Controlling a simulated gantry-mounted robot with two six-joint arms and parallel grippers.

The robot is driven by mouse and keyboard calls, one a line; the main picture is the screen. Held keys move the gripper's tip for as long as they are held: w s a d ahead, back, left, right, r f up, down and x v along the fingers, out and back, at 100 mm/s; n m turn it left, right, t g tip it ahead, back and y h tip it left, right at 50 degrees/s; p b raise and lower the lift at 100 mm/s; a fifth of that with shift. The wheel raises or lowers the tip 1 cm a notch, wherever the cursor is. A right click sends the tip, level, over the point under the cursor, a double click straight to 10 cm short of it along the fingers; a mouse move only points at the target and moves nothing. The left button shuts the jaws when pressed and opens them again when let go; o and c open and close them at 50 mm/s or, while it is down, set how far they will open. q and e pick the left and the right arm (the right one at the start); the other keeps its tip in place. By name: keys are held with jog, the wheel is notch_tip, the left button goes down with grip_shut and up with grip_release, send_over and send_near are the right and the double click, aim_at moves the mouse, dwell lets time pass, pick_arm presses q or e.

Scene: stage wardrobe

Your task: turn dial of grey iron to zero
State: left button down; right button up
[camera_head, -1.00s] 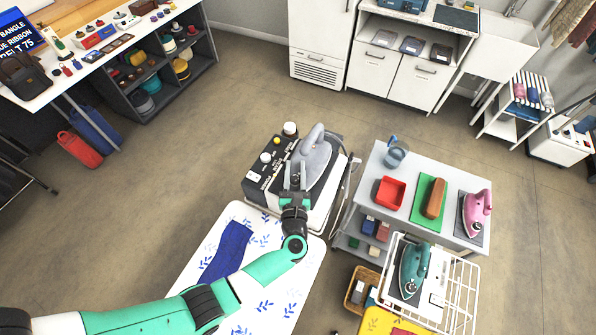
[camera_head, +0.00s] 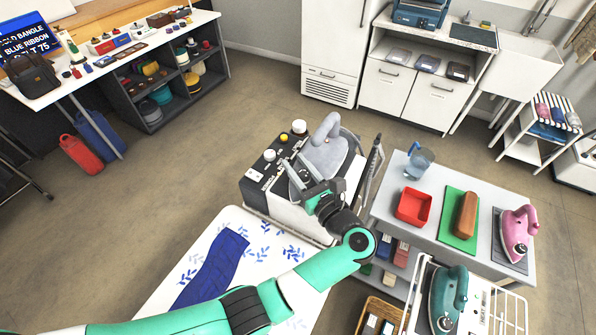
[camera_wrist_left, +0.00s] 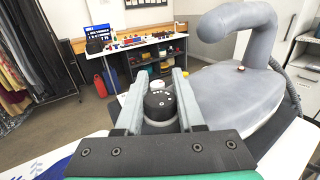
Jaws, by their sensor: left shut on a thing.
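The grey iron (camera_head: 326,156) stands on the ironing station with its handle up, and its large body and handle also fill the right of the left wrist view (camera_wrist_left: 228,95). Its dial (camera_wrist_left: 159,104) is a small black round knob with white marks, on a grey collar. My left gripper (camera_head: 303,171) comes in from the front left, at the near side of the iron. In the left wrist view its two fingers (camera_wrist_left: 158,96) stand on either side of the dial and are shut on it. In the head view the gripper hides the dial. My right gripper is not in view.
The black control box (camera_head: 268,168) with knobs is just left of the iron. A board with a blue cloth (camera_head: 212,268) lies in front. A teal iron (camera_head: 447,298) is nearer.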

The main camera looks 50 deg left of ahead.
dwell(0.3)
pick_arm(q)
jog(key=c, duration=0.5)
grip_release()
notch_tip(320, 180, up, 3)
jog(key=shift+r+p, duration=0.2)
jog(key=shift+p, duration=0.15)
jog(key=s+d+r, duration=0.2)
jog(key=s+r, duration=0.1)
jog(key=s, duration=0.1)
jog(key=s+d+r+p, duration=0.1)
jog(key=s+d+r, duration=0.2)
jog(key=s+d+r+p, duration=0.1)
jog(key=s+d+r, duration=0.1)
jog(key=s+r, duration=0.1)
jog(key=shift+s+d+r, duration=0.15)
jog(key=shift+s+d, duration=0.05)
jog(key=shift+s, duration=0.25)
jog(key=shift+s+d+r, duration=0.15)
jog(key=shift+s+d, duration=0.05)
jog(key=shift+s, duration=0.2)
jog(key=shift+p, duration=0.3)
